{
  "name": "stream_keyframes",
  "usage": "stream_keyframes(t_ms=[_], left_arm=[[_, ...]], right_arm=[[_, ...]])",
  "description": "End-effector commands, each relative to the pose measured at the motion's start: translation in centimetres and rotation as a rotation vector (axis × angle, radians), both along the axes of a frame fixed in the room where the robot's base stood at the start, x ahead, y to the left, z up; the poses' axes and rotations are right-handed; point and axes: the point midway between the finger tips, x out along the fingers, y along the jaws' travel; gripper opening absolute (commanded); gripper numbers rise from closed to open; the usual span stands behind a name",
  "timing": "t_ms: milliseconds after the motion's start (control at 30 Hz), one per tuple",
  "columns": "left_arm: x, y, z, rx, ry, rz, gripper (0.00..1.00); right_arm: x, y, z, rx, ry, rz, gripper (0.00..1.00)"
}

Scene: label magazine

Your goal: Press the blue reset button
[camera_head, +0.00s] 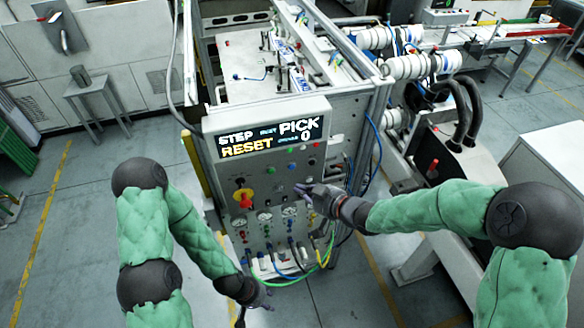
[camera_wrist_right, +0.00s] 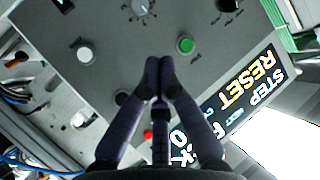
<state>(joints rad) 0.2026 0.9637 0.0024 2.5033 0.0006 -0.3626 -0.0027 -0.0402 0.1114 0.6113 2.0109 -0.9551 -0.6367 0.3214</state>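The grey control panel (camera_head: 260,187) stands in the middle of the head view, with a display (camera_head: 270,136) reading STEP, PICK, RESET and 0. My right gripper (camera_head: 303,188) is in front of the panel's right half. Contact with the panel cannot be told. My left gripper (camera_head: 262,301) hangs low, its fingers unclear.
A red knob on yellow (camera_head: 244,198) sits on the panel's left side. Gauges and blue, green and yellow hoses (camera_head: 290,281) are below. A red button (camera_wrist_right: 148,134) and a black knob (camera_wrist_right: 122,97) lie close to my right fingers. Machinery with white rollers (camera_head: 425,66) stands at right.

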Motion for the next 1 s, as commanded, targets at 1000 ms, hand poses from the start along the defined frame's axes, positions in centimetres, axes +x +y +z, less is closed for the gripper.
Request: stream_keyframes(t_ms=[1000], left_arm=[[0.0, 0.0, 0.4, 0.000, 0.000, 0.000, 0.40]], right_arm=[[4.7, 1.5, 0.0, -0.001, -0.001, 0.000, 0.00]])
